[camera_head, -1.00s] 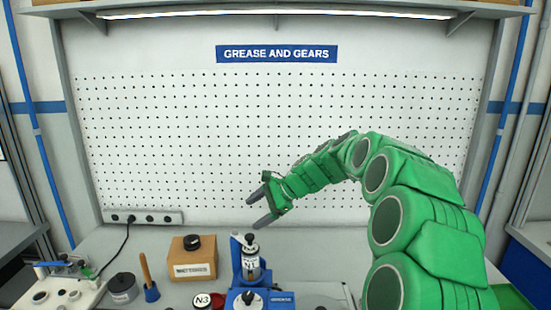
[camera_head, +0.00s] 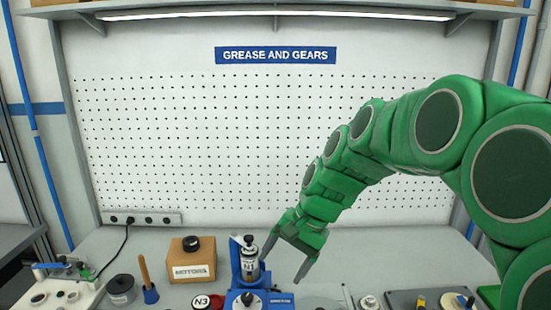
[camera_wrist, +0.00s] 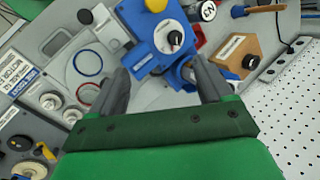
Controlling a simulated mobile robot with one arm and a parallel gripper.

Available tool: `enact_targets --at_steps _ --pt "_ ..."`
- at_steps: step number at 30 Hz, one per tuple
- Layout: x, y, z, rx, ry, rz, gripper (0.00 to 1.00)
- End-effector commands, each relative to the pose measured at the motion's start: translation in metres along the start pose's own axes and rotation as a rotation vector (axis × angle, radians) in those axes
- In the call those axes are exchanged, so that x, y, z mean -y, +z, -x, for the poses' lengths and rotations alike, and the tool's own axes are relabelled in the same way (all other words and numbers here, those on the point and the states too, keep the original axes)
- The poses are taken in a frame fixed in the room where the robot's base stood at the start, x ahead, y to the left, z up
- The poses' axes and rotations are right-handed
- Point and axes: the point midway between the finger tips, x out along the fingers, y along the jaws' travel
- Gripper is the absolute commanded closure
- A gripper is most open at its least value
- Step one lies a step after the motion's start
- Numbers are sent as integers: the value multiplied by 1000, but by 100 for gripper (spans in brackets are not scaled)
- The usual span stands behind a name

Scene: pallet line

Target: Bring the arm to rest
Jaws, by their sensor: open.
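My green arm reaches in from the right in the head view. My gripper (camera_head: 283,268) has two grey fingers pointing down, spread apart with nothing between them. It hangs just right of the blue stand (camera_head: 243,296) that holds a metal canister labelled N1 (camera_head: 250,262). In the head view the left fingertip is close to the canister; I cannot tell if they touch. In the wrist view the gripper (camera_wrist: 160,70) shows both fingers apart, with the blue stand (camera_wrist: 165,38) beyond and between them.
A cardboard box (camera_head: 192,262) with a black knob, a black round tin (camera_head: 121,289) and a wooden-handled tool (camera_head: 147,278) stand left of the stand. A dark tray (camera_head: 405,300) lies to the right. The perforated back panel (camera_head: 270,130) is bare.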

Motion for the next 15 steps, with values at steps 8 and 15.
enact_targets --at_steps 8,15 --pt "-59 57 3 -4 127 122 21" --pt "-114 102 4 0 236 212 21"
